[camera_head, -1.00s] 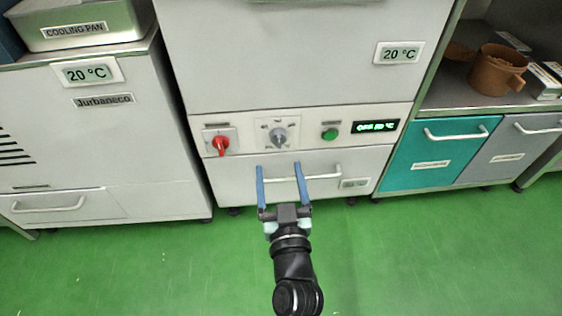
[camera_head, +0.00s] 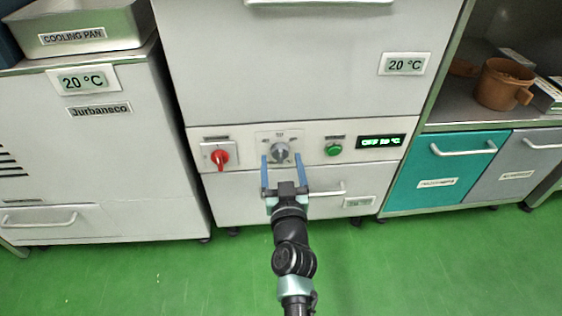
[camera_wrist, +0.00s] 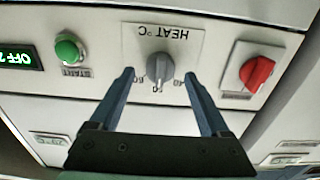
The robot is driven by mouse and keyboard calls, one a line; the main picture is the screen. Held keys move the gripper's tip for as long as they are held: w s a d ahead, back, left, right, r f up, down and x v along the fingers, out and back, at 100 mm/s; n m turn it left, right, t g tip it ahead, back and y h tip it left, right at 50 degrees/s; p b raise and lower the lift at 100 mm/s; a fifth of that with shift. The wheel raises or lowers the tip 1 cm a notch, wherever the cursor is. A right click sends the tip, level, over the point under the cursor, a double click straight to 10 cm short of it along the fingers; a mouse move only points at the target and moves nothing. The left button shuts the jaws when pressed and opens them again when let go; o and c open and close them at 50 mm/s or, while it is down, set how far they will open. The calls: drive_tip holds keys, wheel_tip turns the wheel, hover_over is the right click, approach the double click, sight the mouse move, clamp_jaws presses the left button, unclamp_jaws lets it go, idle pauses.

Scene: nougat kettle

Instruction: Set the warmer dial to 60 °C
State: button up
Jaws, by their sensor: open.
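The warmer dial is a grey knob (camera_head: 279,152) on a pale plate in the middle of the white control panel (camera_head: 240,142). In the wrist view the picture is upside down; the knob (camera_wrist: 160,68) sits under the inverted label "HEAT °C" and its pointer faces the lower side of that picture. My gripper (camera_head: 283,158) is open, with its blue fingers either side of the knob in the head view. In the wrist view the fingertips (camera_wrist: 158,74) flank the knob with gaps on both sides. I cannot tell how far they are from the panel.
A red switch (camera_head: 219,156) is left of the dial and a green START button (camera_head: 333,149) is right of it. The green display (camera_head: 380,142) reads OFF and about 20 °C. A drawer handle (camera_head: 328,190) sticks out below the panel.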

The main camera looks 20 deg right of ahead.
drive_tip(key=shift+x, duration=0.85)
clamp_jaws()
drive_tip(key=shift+m, duration=0.3)
drive_tip(key=m, duration=0.4)
drive_tip(key=shift+m, duration=0.3)
drive_tip(key=m, duration=0.4)
drive_tip(key=shift+f+m, duration=0.1)
drive_tip(key=shift+m, duration=0.2)
drive_tip(key=shift+s, duration=0.1)
